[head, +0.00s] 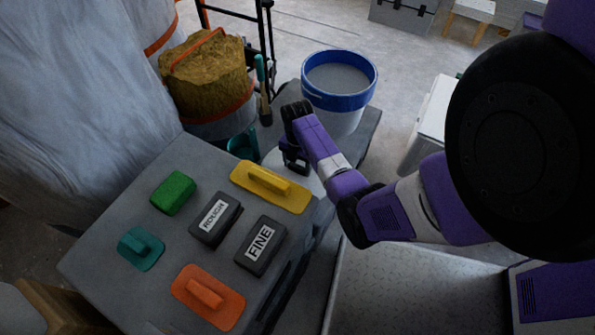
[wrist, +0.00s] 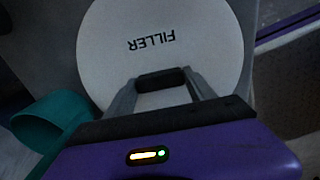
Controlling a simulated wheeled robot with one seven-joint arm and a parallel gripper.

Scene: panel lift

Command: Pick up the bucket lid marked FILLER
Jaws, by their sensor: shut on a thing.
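The white round lid marked FILLER (wrist: 195,40) fills the upper middle of the wrist view, its lettering upside down there. A dark grip (wrist: 162,79) on the lid sits between the fingers of my gripper (wrist: 161,90), which is shut on it. In the head view my gripper (head: 293,163) points down beyond the tool-covered box, and a pale part of the lid (head: 275,160) shows beside it. My arm and the box hide much of the lid there. I cannot tell whether the lid is raised off what is under it.
An open white bucket with a blue rim (head: 361,101) stands just behind my gripper. A teal ring-like thing (head: 243,145) is close on the left. The grey box top (head: 110,200) holds sanding blocks and floats, including a yellow float (head: 286,197).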

